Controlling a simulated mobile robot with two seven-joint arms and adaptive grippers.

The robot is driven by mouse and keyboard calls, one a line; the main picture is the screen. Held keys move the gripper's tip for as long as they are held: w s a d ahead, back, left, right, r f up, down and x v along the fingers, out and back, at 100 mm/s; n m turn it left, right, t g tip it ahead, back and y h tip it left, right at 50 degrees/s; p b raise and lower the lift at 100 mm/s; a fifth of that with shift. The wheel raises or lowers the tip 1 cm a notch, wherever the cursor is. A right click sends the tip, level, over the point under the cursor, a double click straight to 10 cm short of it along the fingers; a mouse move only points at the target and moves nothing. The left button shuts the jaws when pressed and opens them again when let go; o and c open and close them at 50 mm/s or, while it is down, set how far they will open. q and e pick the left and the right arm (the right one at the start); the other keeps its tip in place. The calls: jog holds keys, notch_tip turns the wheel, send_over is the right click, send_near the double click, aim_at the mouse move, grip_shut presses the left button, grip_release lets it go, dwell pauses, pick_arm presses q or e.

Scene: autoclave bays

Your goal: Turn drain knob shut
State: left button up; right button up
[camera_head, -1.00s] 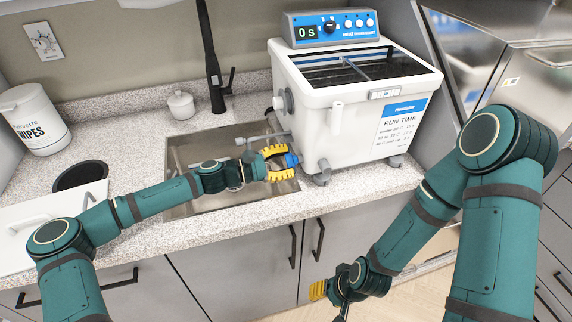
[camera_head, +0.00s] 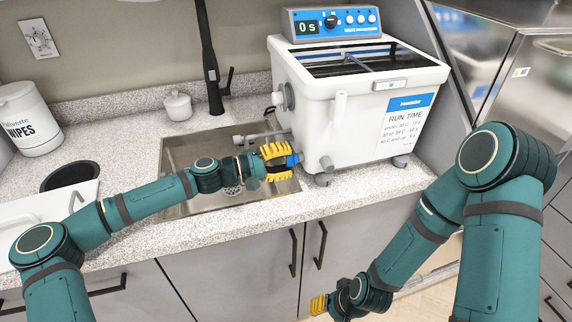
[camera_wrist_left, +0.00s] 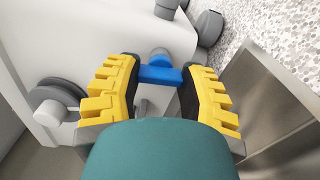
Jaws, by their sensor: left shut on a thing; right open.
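The blue drain knob (camera_head: 292,160) is on the lower left side of the white bath (camera_head: 345,130), above the sink's right edge. In the left wrist view the knob (camera_wrist_left: 160,74) is a blue crossbar with a rounded hub. My left gripper (camera_head: 281,160) has its yellow fingers on either side of the knob, and in the left wrist view the gripper (camera_wrist_left: 160,85) is shut on the crossbar's two ends. My right gripper (camera_head: 318,305) hangs low in front of the cabinets, empty and open; its fingertips are partly hidden.
The metal sink (camera_head: 180,150) lies under my left forearm, with a grey pipe (camera_head: 262,136) over it. A black faucet (camera_head: 211,70), a white lidded jar (camera_head: 178,106) and a wipes tub (camera_head: 30,120) stand behind and left. Cabinet handles (camera_head: 293,250) face my right gripper.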

pick_arm(q)
jog(key=shift+m, duration=0.6)
jog(key=shift+b, duration=0.3)
jog(key=o, duration=1.2)
jog(key=v, duration=1.2)
jog(key=shift+r, duration=0.1)
